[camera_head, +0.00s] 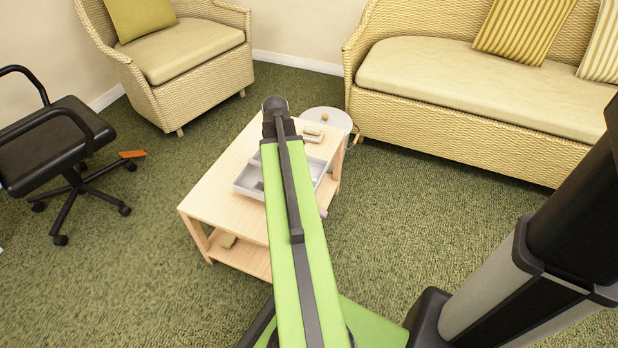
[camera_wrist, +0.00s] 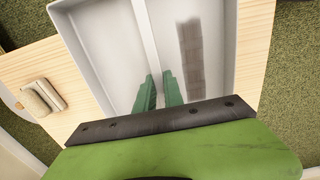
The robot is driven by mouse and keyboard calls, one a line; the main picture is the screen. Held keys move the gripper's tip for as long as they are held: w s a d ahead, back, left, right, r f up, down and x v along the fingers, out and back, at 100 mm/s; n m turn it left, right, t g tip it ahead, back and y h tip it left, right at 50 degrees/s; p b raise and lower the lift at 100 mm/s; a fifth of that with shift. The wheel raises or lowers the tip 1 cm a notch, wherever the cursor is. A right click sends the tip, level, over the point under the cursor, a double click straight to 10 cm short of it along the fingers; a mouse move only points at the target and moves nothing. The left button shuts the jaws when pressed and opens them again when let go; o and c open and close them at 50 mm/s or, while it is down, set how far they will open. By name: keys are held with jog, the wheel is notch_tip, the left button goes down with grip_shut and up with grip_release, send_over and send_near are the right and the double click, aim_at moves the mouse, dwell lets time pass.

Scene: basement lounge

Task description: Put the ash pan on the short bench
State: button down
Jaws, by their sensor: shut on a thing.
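A light grey tray with a dividing wall, which looks like the ash pan (camera_head: 243,186), is at a low pale wooden table (camera_head: 215,203). That table may be the short bench; I cannot be sure. In the wrist view the ash pan (camera_wrist: 215,30) fills the middle, with a dark patch on its right compartment floor. My gripper (camera_wrist: 160,88) has its green fingers on both sides of the dividing wall and is shut on it. I cannot tell whether the pan rests on the wood or hangs just above it. My arm hides the gripper and part of the pan in the head view.
A small beige object (camera_head: 313,135) lies on the table behind the pan. A round white side table (camera_head: 328,117) stands behind. A wicker sofa (camera_head: 460,110), wicker armchair (camera_head: 190,70) and black office chair (camera_head: 60,140) stand around. An orange object (camera_head: 132,153) is by the chair. Carpet is clear at right.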

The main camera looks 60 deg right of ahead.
notch_tip(320, 180, down, 4)
jog(key=b, duration=0.4)
jog(key=shift+f, duration=0.15)
jog(key=shift+r+p, duration=0.25)
jog(key=shift+p, duration=0.05)
jog(key=shift+f, duration=0.15)
jog(key=c, duration=1.5)
grip_release()
jog(key=shift+o, duration=0.2)
notch_tip(320, 180, up, 13)
jog(key=p, duration=1.2)
jog(key=shift+f, duration=0.2)
jog(key=shift+f, duration=0.15)
